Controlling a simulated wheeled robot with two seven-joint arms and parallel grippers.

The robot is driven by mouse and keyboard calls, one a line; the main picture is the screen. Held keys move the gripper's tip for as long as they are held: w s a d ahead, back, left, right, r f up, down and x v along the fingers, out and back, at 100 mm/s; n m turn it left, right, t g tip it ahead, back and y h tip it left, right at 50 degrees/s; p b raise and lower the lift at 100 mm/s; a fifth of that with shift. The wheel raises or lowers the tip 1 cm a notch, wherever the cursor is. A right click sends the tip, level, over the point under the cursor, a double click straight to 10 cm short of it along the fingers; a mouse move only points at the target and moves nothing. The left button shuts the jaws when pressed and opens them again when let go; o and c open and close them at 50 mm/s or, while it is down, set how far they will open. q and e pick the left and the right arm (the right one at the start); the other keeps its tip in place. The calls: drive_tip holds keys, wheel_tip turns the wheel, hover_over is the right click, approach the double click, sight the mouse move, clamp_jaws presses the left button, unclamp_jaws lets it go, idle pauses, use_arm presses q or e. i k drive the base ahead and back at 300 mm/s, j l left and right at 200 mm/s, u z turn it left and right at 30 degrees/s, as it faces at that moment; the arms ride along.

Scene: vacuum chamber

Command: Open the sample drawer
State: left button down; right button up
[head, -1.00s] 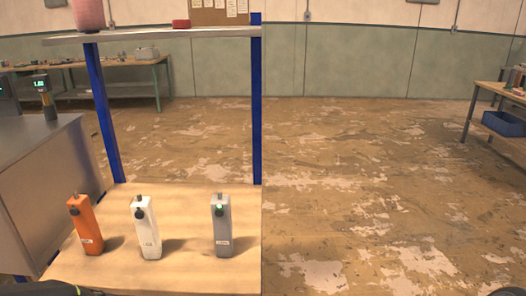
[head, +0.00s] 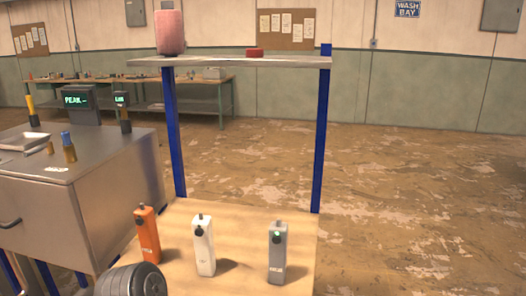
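A grey metal cabinet (head: 110,195) stands at the left in the head view. Its front has a drawer face (head: 50,225) with a dark bar handle (head: 9,223) at the left picture edge. The drawer face looks flush with the cabinet, so it appears shut. Part of the cabinet is cut off by the left edge. Neither of my grippers shows in the head view.
On the cabinet stand a display reading PEAK (head: 76,98), a smaller display (head: 122,99), a tray (head: 25,141) and small brass parts. A wooden bench (head: 240,225) holds orange, white and grey handheld devices. Open floor lies to the right.

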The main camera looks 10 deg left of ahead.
sight(41, 220)
drive_tip(key=u, duration=2)
